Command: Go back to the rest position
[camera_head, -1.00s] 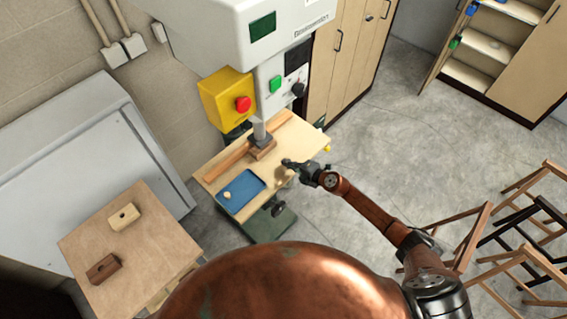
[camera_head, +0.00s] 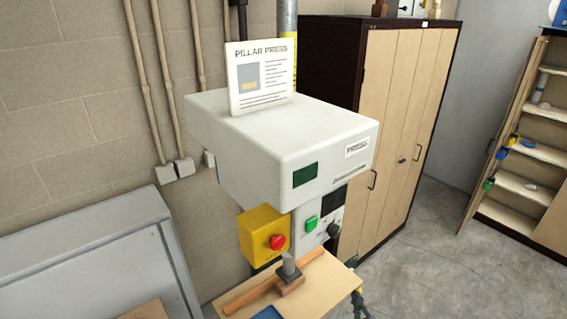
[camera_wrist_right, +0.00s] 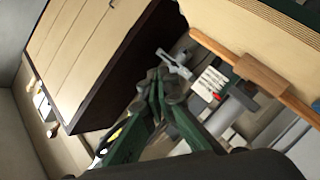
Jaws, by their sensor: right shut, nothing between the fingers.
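My right gripper (camera_head: 358,300) shows only in part at the bottom edge of the head view, just right of the press table (camera_head: 328,290). It is shut and empty, and its closed fingers (camera_wrist_right: 160,88) show in the right wrist view. A long wooden strip (camera_head: 248,296) lies on the press table with a wooden block (camera_head: 291,284) across it under the grey press ram (camera_head: 288,267). The strip (camera_wrist_right: 215,46) and block (camera_wrist_right: 262,76) also show in the right wrist view, apart from the gripper. My left gripper is not in view.
The white pillar press (camera_head: 290,130) stands over the table, with a yellow box and red button (camera_head: 277,242) on its side. A blue tray (camera_head: 268,313) is cut off below. Tall cabinets (camera_head: 385,130) stand behind. Open floor (camera_head: 425,255) lies to the right.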

